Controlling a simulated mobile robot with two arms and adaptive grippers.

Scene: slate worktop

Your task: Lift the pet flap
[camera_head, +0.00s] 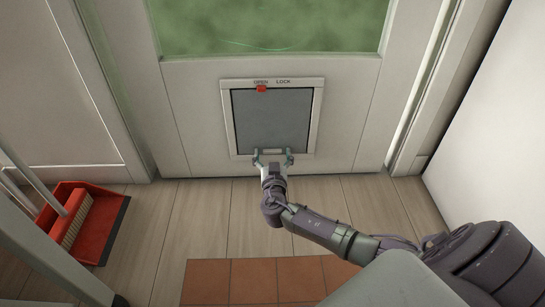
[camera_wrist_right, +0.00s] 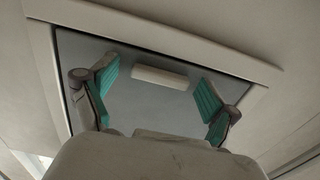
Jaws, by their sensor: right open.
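The pet flap (camera_head: 272,118) is a grey panel in a light frame low in the door, and it hangs closed in the head view. A red slider (camera_head: 261,88) at the top of the frame is under the word OPEN. My right gripper (camera_head: 272,157) is at the flap's bottom edge, with its fingers spread. In the right wrist view the gripper (camera_wrist_right: 160,90) has its green pads apart, on either side of a pale bar (camera_wrist_right: 160,77) on the flap (camera_wrist_right: 150,108). I cannot tell whether the pads touch the flap. My left gripper is not in view.
A red dustpan with a brush (camera_head: 117,225) lies on the wooden floor at left. A terracotta tile mat (camera_head: 253,280) lies in front of the door. A grey leg (camera_head: 62,262) stands at the lower left. The door (camera_head: 195,110) has a window above the flap.

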